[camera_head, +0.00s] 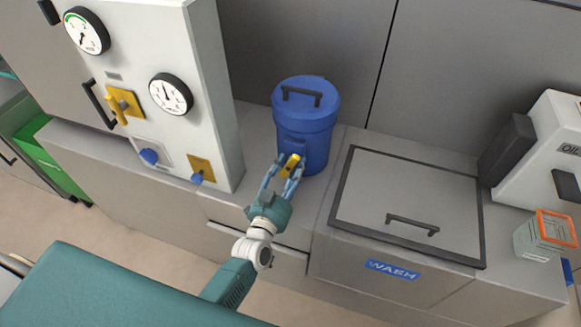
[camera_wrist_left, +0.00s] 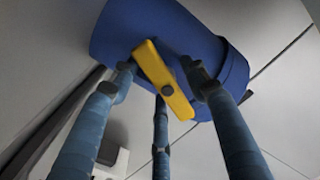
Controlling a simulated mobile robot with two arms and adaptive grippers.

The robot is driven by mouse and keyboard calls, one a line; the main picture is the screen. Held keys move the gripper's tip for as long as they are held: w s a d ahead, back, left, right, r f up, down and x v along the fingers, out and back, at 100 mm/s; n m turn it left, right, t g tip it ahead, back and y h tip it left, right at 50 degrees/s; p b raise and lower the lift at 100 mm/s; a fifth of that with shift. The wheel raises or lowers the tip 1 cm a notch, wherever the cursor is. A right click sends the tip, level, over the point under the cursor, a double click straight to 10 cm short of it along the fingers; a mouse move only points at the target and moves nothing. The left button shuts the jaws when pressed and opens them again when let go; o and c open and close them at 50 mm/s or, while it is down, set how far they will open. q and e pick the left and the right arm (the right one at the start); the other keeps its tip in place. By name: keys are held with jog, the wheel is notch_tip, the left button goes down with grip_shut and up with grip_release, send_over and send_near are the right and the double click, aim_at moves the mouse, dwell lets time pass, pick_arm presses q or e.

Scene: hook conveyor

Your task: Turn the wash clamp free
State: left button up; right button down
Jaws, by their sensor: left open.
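A yellow clamp (camera_head: 292,162), a short bar, sits on the front of a blue lidded canister (camera_head: 306,122) in the head view. In the left wrist view the clamp (camera_wrist_left: 163,82) lies aslant across the blue body (camera_wrist_left: 140,28), with a dark round pivot near its middle. My left gripper (camera_head: 283,171) is open, with its three blue fingers spread around the clamp. Two fingertips are on either side of the bar, and the third is below it. I cannot tell whether any finger touches it. My right gripper is not in view.
A white panel (camera_head: 225,88) with gauges, a yellow handle (camera_head: 122,104) and blue knobs stands left of the canister. A lidded hatch (camera_head: 408,185) above a WASH label (camera_head: 393,269) is to the right. An orange-rimmed basket (camera_head: 537,238) is at far right.

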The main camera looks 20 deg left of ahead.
pick_arm(q)
jog(key=shift+c, duration=0.5)
grip_shut()
jog(key=n, duration=0.4)
jog(key=shift+d+r+n, duration=0.15)
jog(key=shift+n, duration=0.25)
jog(key=shift+o, duration=0.5)
grip_release()
jog(key=s, duration=1.2)
jog(key=shift+a, duration=0.2)
